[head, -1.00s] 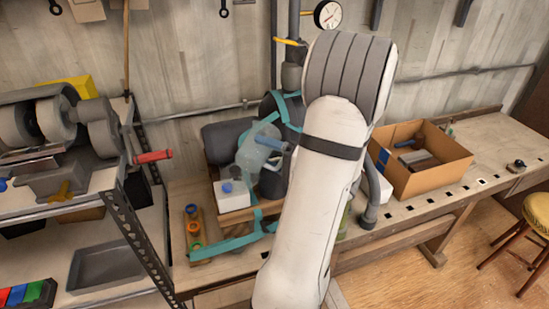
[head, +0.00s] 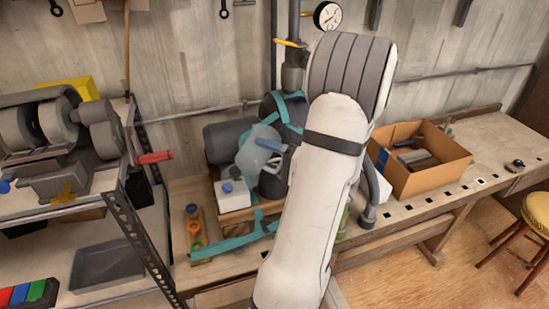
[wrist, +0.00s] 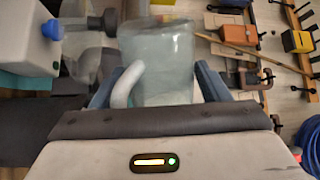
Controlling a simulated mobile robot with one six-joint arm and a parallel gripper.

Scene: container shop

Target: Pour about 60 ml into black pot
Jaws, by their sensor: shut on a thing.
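My gripper (wrist: 157,82) is shut on a translucent pale blue-grey container (wrist: 165,55), with one blue finger on each side and a pale curved handle by the left finger. In the head view the same container (head: 252,152) is tilted above the bench, left of my arm, and a blue finger of my gripper (head: 270,145) shows against it. The rest of the gripper is hidden behind my arm. Dark rounded shapes stand behind and below the container; I cannot tell which is the black pot. I cannot see any liquid stream.
A white canister with a blue cap (head: 232,193) stands close beside the container, and shows in the wrist view (wrist: 28,45). A teal strip (head: 240,242) lies along the bench. A wooden rack (head: 200,245) is at left. A cardboard box (head: 430,178) stands right of my arm.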

